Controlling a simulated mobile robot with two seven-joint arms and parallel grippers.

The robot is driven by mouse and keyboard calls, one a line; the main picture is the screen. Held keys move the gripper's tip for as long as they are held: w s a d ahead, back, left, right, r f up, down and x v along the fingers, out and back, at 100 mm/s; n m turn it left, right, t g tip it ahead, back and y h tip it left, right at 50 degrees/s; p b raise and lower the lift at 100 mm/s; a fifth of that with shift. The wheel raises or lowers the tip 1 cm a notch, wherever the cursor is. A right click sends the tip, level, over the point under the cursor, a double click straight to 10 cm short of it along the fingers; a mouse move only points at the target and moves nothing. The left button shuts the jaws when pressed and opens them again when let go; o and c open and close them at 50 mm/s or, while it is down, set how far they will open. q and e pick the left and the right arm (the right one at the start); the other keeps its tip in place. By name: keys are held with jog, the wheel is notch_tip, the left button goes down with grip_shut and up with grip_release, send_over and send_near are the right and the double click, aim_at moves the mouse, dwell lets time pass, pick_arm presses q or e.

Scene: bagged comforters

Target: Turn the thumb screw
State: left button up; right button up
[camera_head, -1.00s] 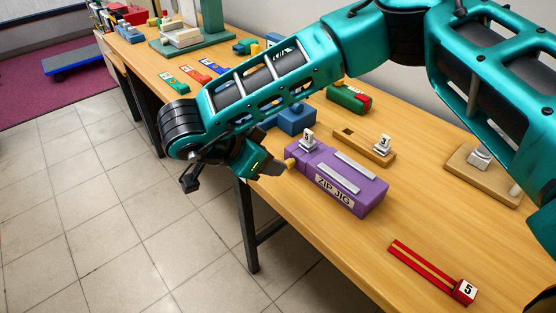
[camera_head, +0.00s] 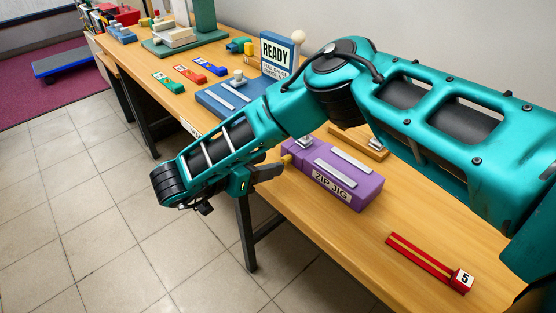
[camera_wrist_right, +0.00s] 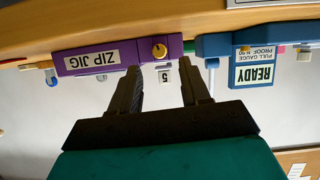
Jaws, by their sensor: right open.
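The purple jig (camera_head: 345,187), labelled ZIP JIG, sits at the table's front edge. Its thumb screw (camera_head: 287,159) is a small yellow knob on its left end. In the right wrist view, which is upside down, the knob (camera_wrist_right: 159,51) shows round with a dark centre. My right gripper (camera_head: 274,172) is beside that end of the jig, its fingers pointing at it. In the wrist view, the open fingers (camera_wrist_right: 160,72) are spread on either side of the knob's line, with nothing between them. I cannot tell whether they touch the knob. My left gripper is not in view.
A blue fixture (camera_head: 224,99) and a READY sign (camera_head: 277,54) stand farther back. A wooden block (camera_head: 366,145) is behind the jig, partly hidden by my arm. A red strip (camera_head: 428,262) with a tag marked 5 lies at front right.

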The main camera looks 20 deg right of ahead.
aim_at(283, 159)
jog(key=shift+x, duration=2.25)
grip_shut()
